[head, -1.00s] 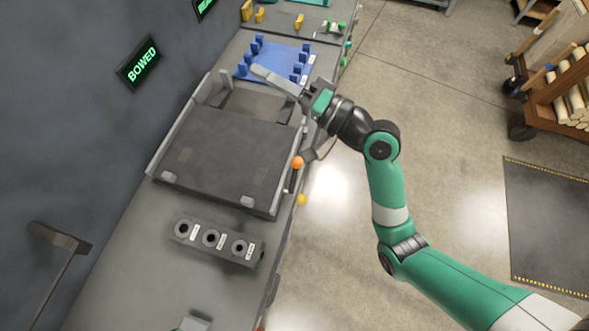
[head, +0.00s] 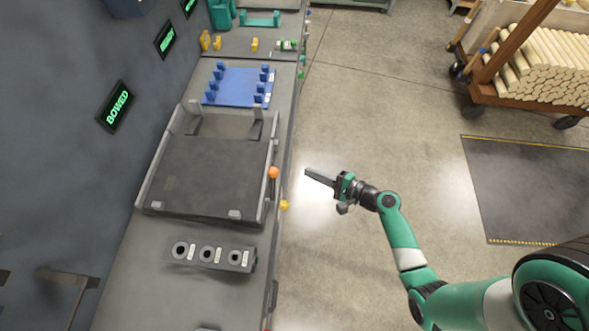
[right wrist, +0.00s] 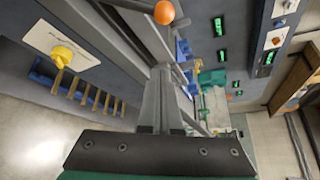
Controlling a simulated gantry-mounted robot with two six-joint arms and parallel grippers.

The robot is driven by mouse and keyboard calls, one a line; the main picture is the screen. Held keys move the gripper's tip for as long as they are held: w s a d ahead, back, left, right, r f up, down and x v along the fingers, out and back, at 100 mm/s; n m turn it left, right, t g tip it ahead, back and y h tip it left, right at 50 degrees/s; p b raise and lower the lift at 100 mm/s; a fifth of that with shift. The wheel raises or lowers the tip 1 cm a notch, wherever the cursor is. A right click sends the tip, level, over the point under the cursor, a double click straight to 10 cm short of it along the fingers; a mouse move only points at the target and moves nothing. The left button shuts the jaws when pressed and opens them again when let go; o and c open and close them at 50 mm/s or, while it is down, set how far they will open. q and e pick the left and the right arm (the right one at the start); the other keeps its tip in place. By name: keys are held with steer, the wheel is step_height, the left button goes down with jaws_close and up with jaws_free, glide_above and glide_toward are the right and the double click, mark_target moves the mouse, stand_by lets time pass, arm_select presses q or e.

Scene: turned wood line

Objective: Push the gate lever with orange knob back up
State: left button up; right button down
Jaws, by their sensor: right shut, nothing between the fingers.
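The gate lever's orange knob (head: 274,172) stands at the right side of the dark grey tray-like gate station (head: 200,178) on the bench. In the right wrist view the orange knob (right wrist: 164,12) is at the top, on the end of a grey lever arm (right wrist: 130,5). My right gripper (head: 307,172) is shut and empty, to the right of the knob, over the floor side of the bench edge. Its closed fingers (right wrist: 160,95) point toward the bench and do not touch the knob. My left gripper is not in view.
A yellow knob (head: 285,204) sits on the bench front below the lever. A block with three round holes (head: 210,254) and a blue rack (head: 240,86) are on the bench. A green BOWED sign (head: 116,105) hangs on the wall. A wooden cart (head: 500,80) stands far right; the floor between is clear.

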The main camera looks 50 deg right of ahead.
steer(key=d+b+x, duration=0.1)
steer(key=b+x, duration=0.1)
steer(key=x, duration=0.8)
steer(key=a+p, duration=0.1)
steer(key=s+a+r+p, duration=0.1)
steer(key=a, duration=0.1)
steer(key=a+r+p, duration=0.1)
steer(key=shift+s+a+r, duration=0.1)
steer(key=shift+s+a, duration=0.1)
steer(key=shift+s, duration=0.05)
